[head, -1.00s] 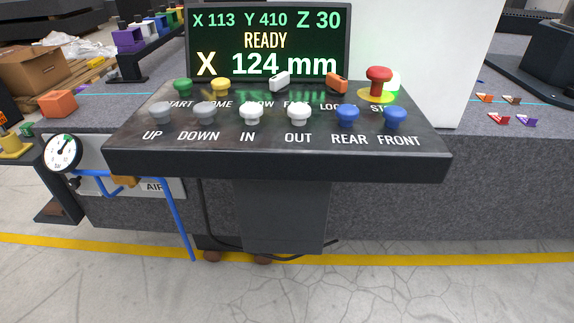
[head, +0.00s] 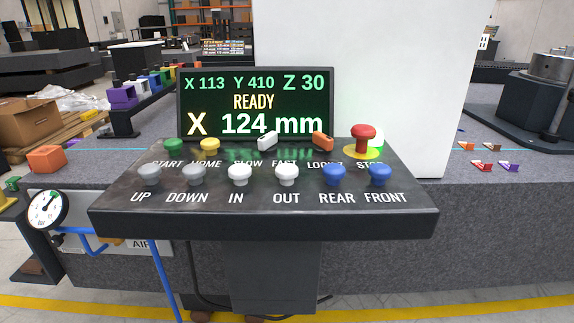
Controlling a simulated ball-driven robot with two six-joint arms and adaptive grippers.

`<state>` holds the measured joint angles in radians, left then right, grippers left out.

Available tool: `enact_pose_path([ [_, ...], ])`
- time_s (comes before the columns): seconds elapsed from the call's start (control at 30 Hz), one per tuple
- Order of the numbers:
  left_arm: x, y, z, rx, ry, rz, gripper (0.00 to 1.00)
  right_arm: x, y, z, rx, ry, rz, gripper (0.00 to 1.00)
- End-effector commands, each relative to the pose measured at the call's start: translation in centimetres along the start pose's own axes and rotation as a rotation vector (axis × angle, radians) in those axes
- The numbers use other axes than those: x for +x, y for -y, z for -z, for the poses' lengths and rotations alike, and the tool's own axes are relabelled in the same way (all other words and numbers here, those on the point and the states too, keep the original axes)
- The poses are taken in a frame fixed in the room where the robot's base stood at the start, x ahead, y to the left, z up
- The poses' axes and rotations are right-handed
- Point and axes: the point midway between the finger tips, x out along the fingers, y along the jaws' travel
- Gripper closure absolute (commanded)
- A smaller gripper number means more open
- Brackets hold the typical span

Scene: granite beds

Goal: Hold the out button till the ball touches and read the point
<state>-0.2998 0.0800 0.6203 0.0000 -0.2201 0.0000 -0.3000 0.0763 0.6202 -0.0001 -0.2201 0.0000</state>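The control panel (head: 262,213) stands in front of me in the head view. Its white OUT button (head: 286,174) is in the front row, between the white IN button (head: 238,174) and the blue REAR button (head: 334,174). Nothing touches the OUT button. The display (head: 256,102) reads X 113, Y 410, Z 30, READY, and X 124 mm in large figures. The ball does not show in this view. Neither of my grippers is in view.
The front row also has grey UP (head: 148,174) and DOWN (head: 194,174) buttons and a blue FRONT button (head: 380,174). A red stop button (head: 363,138) stands tall at the back right. A pressure gauge (head: 47,209) is at the left. The space above the panel is clear.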

Motion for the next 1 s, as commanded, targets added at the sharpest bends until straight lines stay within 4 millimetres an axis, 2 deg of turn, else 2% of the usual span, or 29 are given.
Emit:
enact_pose_path([
  [0.3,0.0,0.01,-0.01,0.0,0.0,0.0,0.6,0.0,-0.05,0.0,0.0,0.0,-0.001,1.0],
  [0.6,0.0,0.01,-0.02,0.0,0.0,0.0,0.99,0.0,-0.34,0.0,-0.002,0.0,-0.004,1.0],
  [1.0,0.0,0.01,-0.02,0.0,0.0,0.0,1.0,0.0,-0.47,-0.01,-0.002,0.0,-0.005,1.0],
])
